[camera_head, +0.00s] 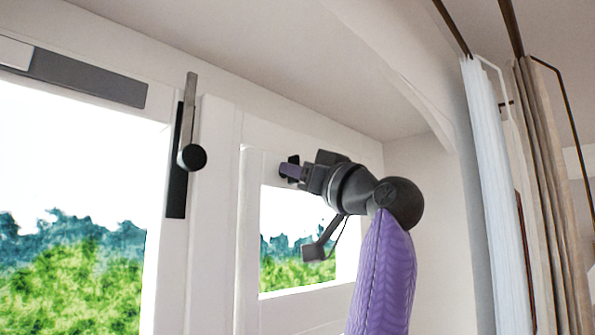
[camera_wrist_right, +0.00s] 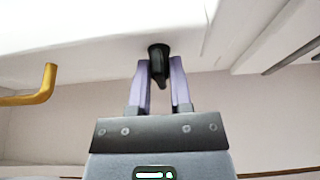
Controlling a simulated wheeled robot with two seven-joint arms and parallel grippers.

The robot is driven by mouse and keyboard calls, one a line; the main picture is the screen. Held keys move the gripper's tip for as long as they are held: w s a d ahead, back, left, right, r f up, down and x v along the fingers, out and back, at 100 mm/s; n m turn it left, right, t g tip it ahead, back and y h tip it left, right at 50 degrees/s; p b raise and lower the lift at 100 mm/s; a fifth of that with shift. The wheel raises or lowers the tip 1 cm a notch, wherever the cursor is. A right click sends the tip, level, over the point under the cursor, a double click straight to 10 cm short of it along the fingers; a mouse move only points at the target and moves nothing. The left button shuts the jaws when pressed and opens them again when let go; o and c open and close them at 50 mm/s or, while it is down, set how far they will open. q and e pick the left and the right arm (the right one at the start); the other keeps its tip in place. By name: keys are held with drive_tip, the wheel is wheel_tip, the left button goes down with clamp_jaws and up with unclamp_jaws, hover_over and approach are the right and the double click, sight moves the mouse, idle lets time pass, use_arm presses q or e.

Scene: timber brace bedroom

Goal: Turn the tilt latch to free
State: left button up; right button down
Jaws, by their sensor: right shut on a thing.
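The tilt latch (camera_wrist_right: 158,58) is a small dark knob on the white frame. It sits between the two purple fingers of my right gripper (camera_wrist_right: 160,68) in the wrist view, and its narrow end points down between them. In the head view the dark latch (camera_head: 293,159) shows at the top of the small window, partly covered by my right gripper (camera_head: 289,170), which is shut on it. How far the latch is turned is hard to tell. My left gripper is not in view.
A larger window to the left has a handle with a grey lever (camera_head: 189,105) on a black plate. Curtains (camera_head: 492,190) hang at the right. A yellow hook-shaped piece (camera_wrist_right: 38,92) stands out left of the latch in the wrist view. The space below the small window's frame looks clear.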

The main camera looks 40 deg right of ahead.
idle(0.5)
drive_tip(key=c, duration=0.7)
unclamp_jaws()
drive_tip(key=b+v, duration=0.5)
drive_tip(key=v, duration=0.5)
drive_tip(key=shift+b, duration=0.3)
